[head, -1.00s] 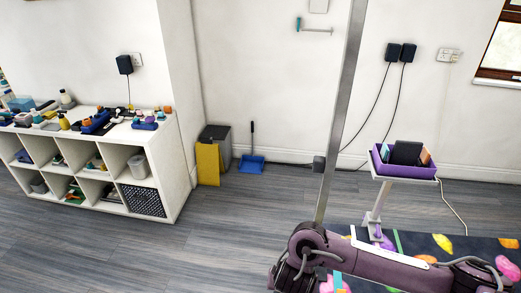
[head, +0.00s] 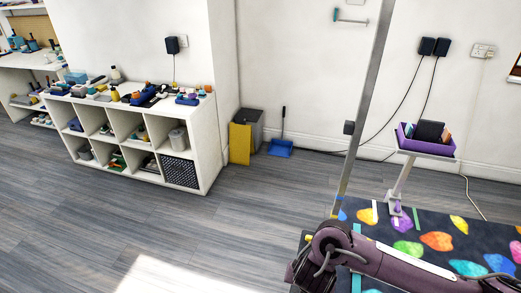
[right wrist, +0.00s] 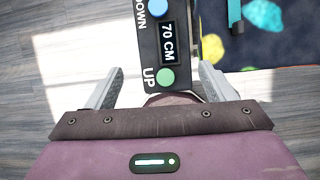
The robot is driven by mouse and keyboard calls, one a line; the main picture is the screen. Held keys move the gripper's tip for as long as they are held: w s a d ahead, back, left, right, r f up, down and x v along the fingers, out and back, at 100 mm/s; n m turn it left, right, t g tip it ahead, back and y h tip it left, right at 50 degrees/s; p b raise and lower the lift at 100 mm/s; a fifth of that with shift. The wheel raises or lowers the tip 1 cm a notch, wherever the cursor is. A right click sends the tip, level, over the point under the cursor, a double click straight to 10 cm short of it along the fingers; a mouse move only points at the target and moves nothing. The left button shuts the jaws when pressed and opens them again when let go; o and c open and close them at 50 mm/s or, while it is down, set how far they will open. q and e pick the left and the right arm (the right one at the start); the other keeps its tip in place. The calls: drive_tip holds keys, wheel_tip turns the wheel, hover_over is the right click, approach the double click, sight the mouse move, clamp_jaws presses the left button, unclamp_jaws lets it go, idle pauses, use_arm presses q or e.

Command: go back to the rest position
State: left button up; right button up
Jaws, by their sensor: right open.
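My right gripper (right wrist: 160,85) shows in the right wrist view with its two fingers apart. A dark control panel (right wrist: 173,25) with a blue DOWN button (right wrist: 158,8), a 70 CM display (right wrist: 168,43) and a green UP button (right wrist: 165,77) appears between the fingers. I cannot tell whether the fingers touch it. In the head view a purple-grey arm link of mine crosses the lower right, and its gripper is not visible there. My left gripper is in neither view.
A grooming table with a dark, colourfully patterned top (head: 437,241) and a metal post (head: 367,95) stands at right. A purple tray (head: 426,147) holds items behind it. A white cubby shelf (head: 207,145) stands left, with a grey bin (head: 252,119) and blue dustpan (head: 280,148) near the wall. Floor at front left is clear.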

drive_tip(key=s+a+r+m+t+y, duration=0.25)
drive_tip(key=a+r+m+y, duration=0.25)
drive_tip(key=a+r+m, duration=0.55)
drive_tip(key=s+d+f+m+g+h, duration=0.2)
drive_tip(key=s+d+m, duration=0.2)
drive_tip(key=d+m, duration=0.55)
drive_tip(key=s+d+f+m+g+h, duration=0.2)
drive_tip(key=s+d+m, duration=0.2)
drive_tip(key=d+m, duration=0.6)
wheel_tip(320, 180, down, 33)
drive_tip(key=s+a+b, duration=0.1)
drive_tip(key=s+b, duration=0.1)
drive_tip(key=b, duration=0.1)
use_arm(q)
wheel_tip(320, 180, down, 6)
drive_tip(key=b, duration=0.3)
use_arm(e)
drive_tip(key=s+d+f+g, duration=0.2)
drive_tip(key=s+d+f, duration=0.1)
drive_tip(key=s+f, duration=1.6)
drive_tip(key=shift+s+f, duration=0.4)
drive_tip(key=shift+f, duration=0.15)
